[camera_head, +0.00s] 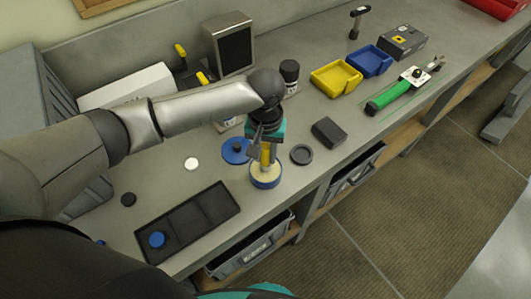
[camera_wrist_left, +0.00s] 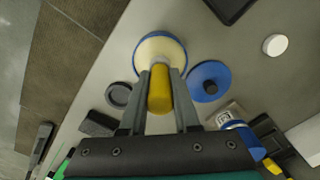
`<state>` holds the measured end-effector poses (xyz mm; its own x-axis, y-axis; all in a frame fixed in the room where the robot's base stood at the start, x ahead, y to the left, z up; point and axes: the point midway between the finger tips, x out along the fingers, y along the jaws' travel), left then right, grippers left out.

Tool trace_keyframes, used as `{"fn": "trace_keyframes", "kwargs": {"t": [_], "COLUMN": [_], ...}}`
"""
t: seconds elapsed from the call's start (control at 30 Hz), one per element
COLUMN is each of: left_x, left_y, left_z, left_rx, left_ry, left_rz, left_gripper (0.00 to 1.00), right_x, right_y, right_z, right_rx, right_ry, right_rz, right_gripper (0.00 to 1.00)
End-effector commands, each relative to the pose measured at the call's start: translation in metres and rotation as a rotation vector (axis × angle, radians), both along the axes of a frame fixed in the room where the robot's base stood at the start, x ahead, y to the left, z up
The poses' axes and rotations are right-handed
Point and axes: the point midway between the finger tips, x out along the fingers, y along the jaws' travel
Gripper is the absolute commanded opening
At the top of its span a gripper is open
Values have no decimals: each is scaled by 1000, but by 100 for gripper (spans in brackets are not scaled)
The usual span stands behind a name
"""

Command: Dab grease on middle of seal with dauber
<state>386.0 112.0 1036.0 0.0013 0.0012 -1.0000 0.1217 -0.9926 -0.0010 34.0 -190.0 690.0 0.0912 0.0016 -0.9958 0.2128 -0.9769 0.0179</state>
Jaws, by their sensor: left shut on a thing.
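My left gripper (camera_head: 263,152) is shut on the yellow handle of the dauber (camera_head: 266,157), which points down. It also shows between the fingers in the left wrist view (camera_wrist_left: 159,92). Below it is a round blue-rimmed pot (camera_head: 266,182) with a cream surface, also in the wrist view (camera_wrist_left: 149,45). The dauber's lower end is over or in the cream; I cannot tell if they touch. A black ring-shaped piece (camera_head: 302,154), perhaps the seal, lies right of the pot. It also shows in the wrist view (camera_wrist_left: 119,94). My right gripper is not in view.
A blue disc with a black knob (camera_head: 236,151) lies left of the pot. A dark tray (camera_head: 190,218) holds a blue round piece (camera_head: 157,240). Bench space between tray and disc is fairly clear.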

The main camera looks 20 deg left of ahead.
Motion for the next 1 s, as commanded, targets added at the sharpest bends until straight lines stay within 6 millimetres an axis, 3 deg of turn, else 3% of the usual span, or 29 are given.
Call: {"fn": "trace_keyframes", "kwargs": {"t": [1.0], "left_x": [0], "left_y": [0], "left_z": [-5], "left_rx": [-1], "left_ry": [0], "left_rz": [0], "left_gripper": [0], "right_x": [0], "right_y": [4], "right_z": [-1], "right_rx": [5], "right_ry": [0], "right_rz": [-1], "right_gripper": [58]}}
